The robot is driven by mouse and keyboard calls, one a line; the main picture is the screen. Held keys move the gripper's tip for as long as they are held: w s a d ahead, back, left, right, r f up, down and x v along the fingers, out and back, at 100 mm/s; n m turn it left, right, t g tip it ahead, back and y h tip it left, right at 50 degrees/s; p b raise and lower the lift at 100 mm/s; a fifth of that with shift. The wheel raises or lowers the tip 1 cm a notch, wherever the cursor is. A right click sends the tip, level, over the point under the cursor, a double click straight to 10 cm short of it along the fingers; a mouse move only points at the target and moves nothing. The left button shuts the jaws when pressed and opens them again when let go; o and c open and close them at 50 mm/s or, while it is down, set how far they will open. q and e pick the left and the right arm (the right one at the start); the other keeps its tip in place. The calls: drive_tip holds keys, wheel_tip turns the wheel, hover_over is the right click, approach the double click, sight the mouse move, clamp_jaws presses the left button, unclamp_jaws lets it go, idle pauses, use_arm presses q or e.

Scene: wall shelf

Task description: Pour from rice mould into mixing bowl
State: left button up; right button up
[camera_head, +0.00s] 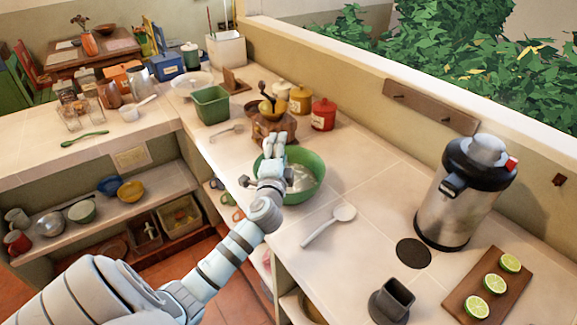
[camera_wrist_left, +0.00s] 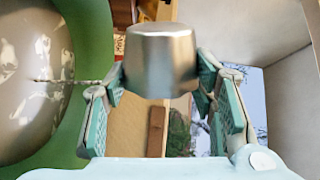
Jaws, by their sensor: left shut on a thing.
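My left gripper (camera_head: 272,145) reaches over the green mixing bowl (camera_head: 318,170) on the tiled counter. In the left wrist view the same gripper (camera_wrist_left: 160,80) is shut on the rice mould (camera_wrist_left: 160,58), a small silver metal cup, with one finger on each side. The mould cannot be made out in the head view. The bowl fills the left of the left wrist view (camera_wrist_left: 98,50), with a pale, glossy content or inner surface (camera_wrist_left: 30,75). The mould's inside is hidden, and I cannot tell whether anything is leaving it. My right gripper is not in view.
A coffee grinder (camera_head: 273,125) stands just behind the bowl, with a red canister (camera_head: 323,114) to its right. A white spoon (camera_head: 330,224) lies in front. A steel flask (camera_head: 465,195) and a lime board (camera_head: 460,300) are at the right.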

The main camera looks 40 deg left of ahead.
use_arm(q)
drive_tip(key=shift+w+d+m+p, duration=0.2)
drive_tip(key=shift+m+p, duration=0.35)
drive_tip(key=shift+m, duration=0.3)
drive_tip(key=shift+w+d+m+p, duration=0.1)
drive_tip(key=shift+d+m+p, duration=0.15)
drive_tip(key=shift+m+p, duration=0.45)
drive_tip(key=shift+w+d+m+p, duration=0.15)
drive_tip(key=shift+m+p, duration=0.25)
drive_tip(key=shift+m, duration=0.55)
idle(1.8)
drive_tip(key=shift+w+d+f+m+p, duration=0.1)
drive_tip(key=shift+d+m+p, duration=0.15)
drive_tip(key=shift+m, duration=0.5)
drive_tip(key=shift+w+d+f+m+p, duration=0.15)
drive_tip(key=shift+m+p, duration=0.2)
drive_tip(key=shift+m, duration=0.35)
drive_tip(key=shift+w+d+r+m+p, duration=0.1)
drive_tip(key=shift+d+m+p, duration=0.15)
drive_tip(key=shift+m, duration=0.5)
idle(1.5)
